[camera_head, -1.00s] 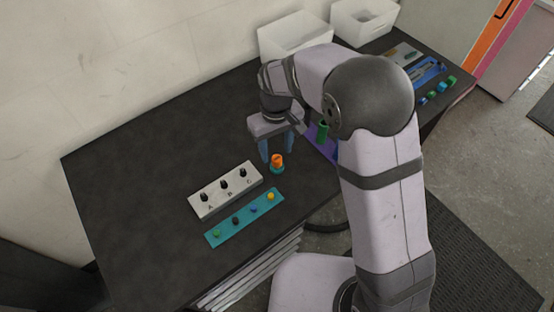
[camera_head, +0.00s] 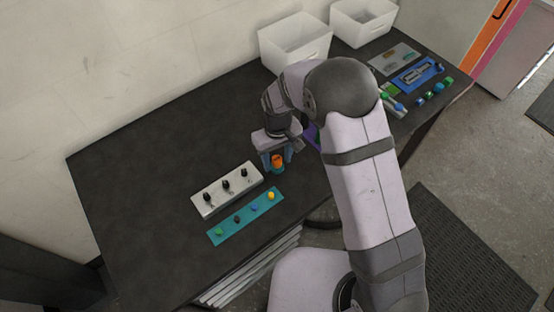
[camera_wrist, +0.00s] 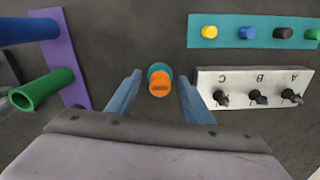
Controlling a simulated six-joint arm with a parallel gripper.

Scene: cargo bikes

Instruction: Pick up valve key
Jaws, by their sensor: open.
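An orange-topped piece on a round teal base, which I take to be the valve key (camera_head: 277,160), stands on the dark table. In the wrist view the orange-topped piece (camera_wrist: 159,84) sits between the two blue fingers of my gripper (camera_wrist: 158,88). There is a gap on both sides of it. My gripper (camera_head: 277,163) is open, pointing down around the piece in the head view. The lower part of the piece is partly hidden by a finger in the head view.
A white panel (camera_head: 211,207) with black knobs marked A, B and C and a teal strip (camera_head: 228,228) with coloured knobs lie nearby. A purple board (camera_wrist: 69,55) with blue and green cylinders lies on the other side. White bins (camera_head: 296,50) stand at the back.

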